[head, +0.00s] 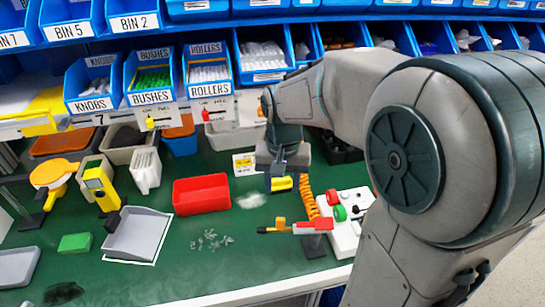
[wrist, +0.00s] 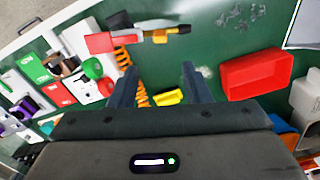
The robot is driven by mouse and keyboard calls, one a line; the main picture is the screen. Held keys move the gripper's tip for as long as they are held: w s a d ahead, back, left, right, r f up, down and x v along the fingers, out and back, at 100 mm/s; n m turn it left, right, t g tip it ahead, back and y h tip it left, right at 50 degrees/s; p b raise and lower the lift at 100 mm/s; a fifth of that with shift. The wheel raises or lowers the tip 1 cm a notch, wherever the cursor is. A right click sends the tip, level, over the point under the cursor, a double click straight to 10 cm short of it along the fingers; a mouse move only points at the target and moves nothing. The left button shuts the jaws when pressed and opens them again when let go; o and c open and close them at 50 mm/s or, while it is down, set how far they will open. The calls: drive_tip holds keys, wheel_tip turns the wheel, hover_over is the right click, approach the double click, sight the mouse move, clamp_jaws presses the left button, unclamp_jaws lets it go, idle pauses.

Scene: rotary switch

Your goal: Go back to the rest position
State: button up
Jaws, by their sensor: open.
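My gripper (head: 283,180) hangs over the green table, behind and left of the white control box (head: 345,232). In the wrist view my gripper (wrist: 158,78) shows its two dark fingers spread apart with nothing between them. The control box carries a red knob (head: 333,197), a green knob (head: 340,213) and a small black switch (head: 357,211). In the wrist view the box's green knob (wrist: 93,68) lies left of the fingers, apart from them. My arm hides part of the box's right side in the head view.
An orange coiled cord (head: 309,198) and a red-and-black tool (head: 298,228) lie close to the box. A red tray (head: 201,194), a grey tray (head: 138,235) and a green block (head: 75,242) stand to the left. Blue labelled bins (head: 207,70) line the back.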

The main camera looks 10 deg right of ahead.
drive_tip(key=shift+s, duration=0.1)
drive_tip(key=s+d+r+n+t, duration=0.1)
drive_tip(key=s, duration=0.5)
drive_tip(key=s+d+r+n+t, duration=0.1)
drive_tip(key=s+d+n+t, duration=0.1)
drive_tip(key=s, duration=0.4)
drive_tip(key=shift+r, duration=0.25)
